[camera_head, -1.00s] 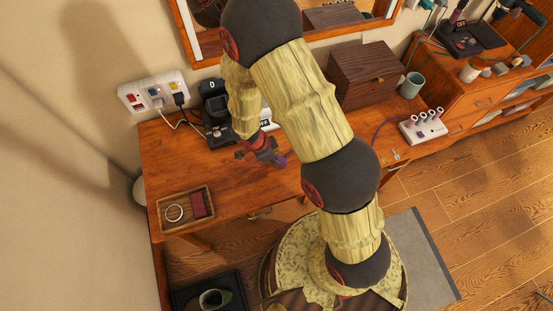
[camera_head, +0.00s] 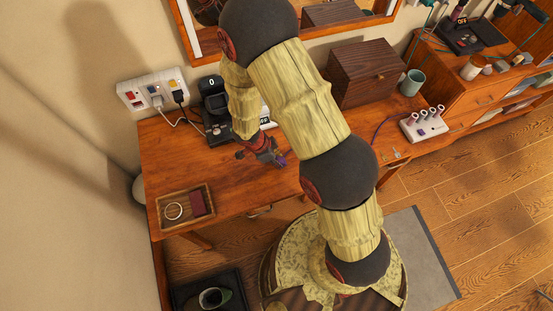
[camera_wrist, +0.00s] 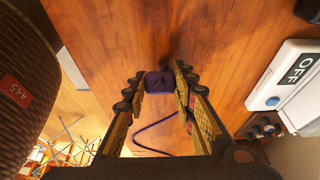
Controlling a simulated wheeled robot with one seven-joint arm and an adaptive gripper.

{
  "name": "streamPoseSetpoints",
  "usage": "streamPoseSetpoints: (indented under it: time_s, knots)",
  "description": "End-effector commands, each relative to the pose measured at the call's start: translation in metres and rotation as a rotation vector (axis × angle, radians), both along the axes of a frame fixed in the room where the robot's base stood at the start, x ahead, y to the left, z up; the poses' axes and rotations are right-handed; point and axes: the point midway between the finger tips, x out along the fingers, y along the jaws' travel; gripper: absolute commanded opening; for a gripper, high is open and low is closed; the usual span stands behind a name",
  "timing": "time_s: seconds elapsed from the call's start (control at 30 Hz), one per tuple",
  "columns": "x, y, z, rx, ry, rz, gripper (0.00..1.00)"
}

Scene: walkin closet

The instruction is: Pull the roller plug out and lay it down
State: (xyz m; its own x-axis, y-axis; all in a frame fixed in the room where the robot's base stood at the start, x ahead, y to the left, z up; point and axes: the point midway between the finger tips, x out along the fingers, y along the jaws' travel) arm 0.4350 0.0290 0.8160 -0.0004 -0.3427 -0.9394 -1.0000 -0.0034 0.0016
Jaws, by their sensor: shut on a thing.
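The dark purple roller plug (camera_wrist: 159,81) is between my fingertips in the wrist view, above the wooden tabletop. My gripper (camera_head: 271,156) is shut on it; it also shows in the wrist view (camera_wrist: 158,88). A small purple part of the plug (camera_head: 282,160) shows at the fingertips in the head view. The purple cord (camera_wrist: 165,125) hangs in a loop below the fingers in the wrist view. In the head view a piece of purple cord (camera_head: 384,124) lies on the table by the white roller base (camera_head: 424,124). Whether the plug touches the tabletop is unclear.
A wall socket strip (camera_head: 152,89) holds other plugs and cords. A white device labelled OFF (camera_wrist: 290,75) is right of my gripper in the wrist view. A wooden tray (camera_head: 186,209) sits front left, a dark wooden box (camera_head: 365,75) at the back. Bare tabletop (camera_head: 225,175) lies left of my gripper.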

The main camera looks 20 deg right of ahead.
Motion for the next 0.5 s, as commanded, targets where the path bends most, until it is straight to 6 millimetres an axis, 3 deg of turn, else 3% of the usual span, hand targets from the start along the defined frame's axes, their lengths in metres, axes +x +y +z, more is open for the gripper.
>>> streamPoseSetpoints:
  time_s: [0.07, 0.1, 0.5]
  knots:
    - [0.0000, -0.0001, -0.0019, 0.000, 0.000, 0.000, 0.00]
    - [0.0001, 0.0000, -0.0018, 0.000, 0.000, 0.000, 0.28]
    - [0.0002, 0.0001, -0.0013, 0.000, 0.000, 0.000, 0.48]
